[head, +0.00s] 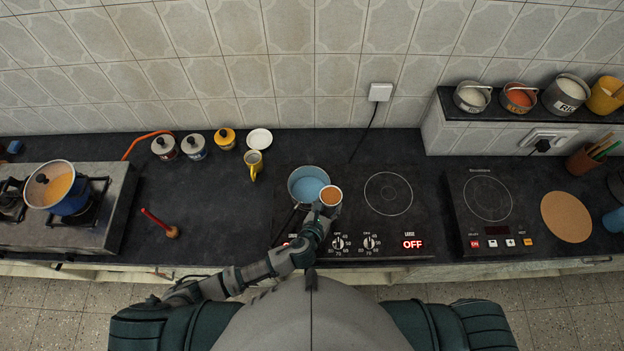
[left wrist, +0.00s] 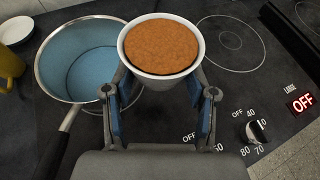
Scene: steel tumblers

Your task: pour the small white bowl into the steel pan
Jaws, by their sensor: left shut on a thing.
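The small white bowl (head: 331,195) is filled with an orange-brown content and also shows in the left wrist view (left wrist: 162,71). My left gripper (left wrist: 160,97) is shut on the bowl, with a finger on each side of it; it also shows in the head view (head: 322,211). The bowl looks upright, beside the right rim of the steel pan. The steel pan (head: 307,176) has a blue inside and stands on the left ring of the cooktop; it also shows in the left wrist view (left wrist: 87,62). No orange-brown content shows in the pan. My right gripper is not in view.
The pan's dark handle (left wrist: 58,150) points toward the front left. A yellow mug (head: 253,163) and a white saucer (head: 259,138) stand behind left of the pan. The cooktop's right ring (head: 388,193) is clear. A second hob (head: 488,205) stands further right.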

